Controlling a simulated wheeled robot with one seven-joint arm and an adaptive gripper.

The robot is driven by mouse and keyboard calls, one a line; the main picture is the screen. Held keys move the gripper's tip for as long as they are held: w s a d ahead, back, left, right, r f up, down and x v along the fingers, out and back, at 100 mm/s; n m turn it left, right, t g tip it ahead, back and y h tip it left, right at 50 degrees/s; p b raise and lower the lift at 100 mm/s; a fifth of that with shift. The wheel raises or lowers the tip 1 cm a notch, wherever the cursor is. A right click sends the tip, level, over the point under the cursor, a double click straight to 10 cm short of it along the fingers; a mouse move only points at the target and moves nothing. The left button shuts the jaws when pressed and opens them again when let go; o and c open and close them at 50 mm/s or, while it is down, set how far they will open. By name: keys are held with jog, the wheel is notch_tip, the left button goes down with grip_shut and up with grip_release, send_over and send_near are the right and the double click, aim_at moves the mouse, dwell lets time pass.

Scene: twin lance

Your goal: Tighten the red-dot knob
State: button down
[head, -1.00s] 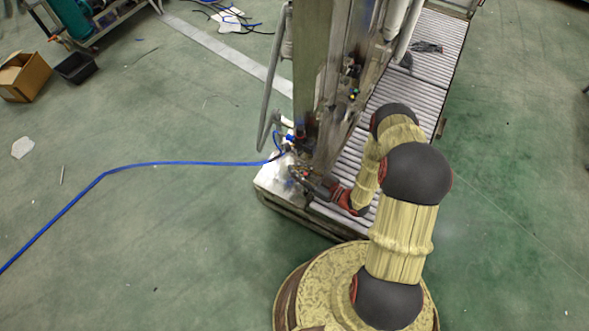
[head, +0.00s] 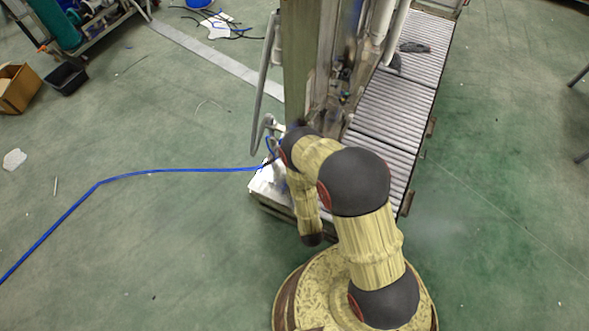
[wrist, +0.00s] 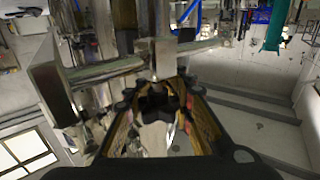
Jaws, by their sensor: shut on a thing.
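My gripper (wrist: 160,97) shows at the lower middle of the wrist view, against the metal parts of the machine. Its fingers are closed around a small dark, knob-like part (wrist: 157,104). No red dot can be made out on it, so I cannot tell for sure that it is the red-dot knob. In the head view my arm covers the gripper and this part of the machine.
The machine's upright metal column (head: 305,75) stands just behind my arm. A roller conveyor (head: 390,110) runs away behind it to the right. A blue hose (head: 160,170) crosses the floor at left.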

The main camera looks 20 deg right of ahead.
jog(key=m+g+h, duration=0.1)
jog(key=m+h, duration=0.1)
jog(key=h, duration=0.1)
jog(key=d+m+h, duration=0.1)
jog(key=h, duration=0.2)
jog(key=shift+s+m+g+b, duration=0.1)
jog(key=shift+m+g+b, duration=0.2)
jog(key=shift+m+g, duration=0.1)
jog(key=shift+s+d+m+g+h+b, duration=0.25)
jog(key=shift+d+m+g+h, duration=0.1)
jog(key=shift+m+g+h, duration=0.5)
jog(key=shift+s+d+m+g+h+b, duration=0.2)
jog(key=shift+d+m+g+h, duration=0.2)
jog(key=shift+m+h, duration=0.45)
jog(key=shift+h, duration=0.3)
jog(key=c, duration=1.5)
grip_release()
jog(key=shift+s+a, duration=0.1)
jog(key=v, duration=1.1)
jog(key=shift+s+a+r, duration=0.1)
jog(key=shift+s+a, duration=0.1)
jog(key=shift+a, duration=0.1)
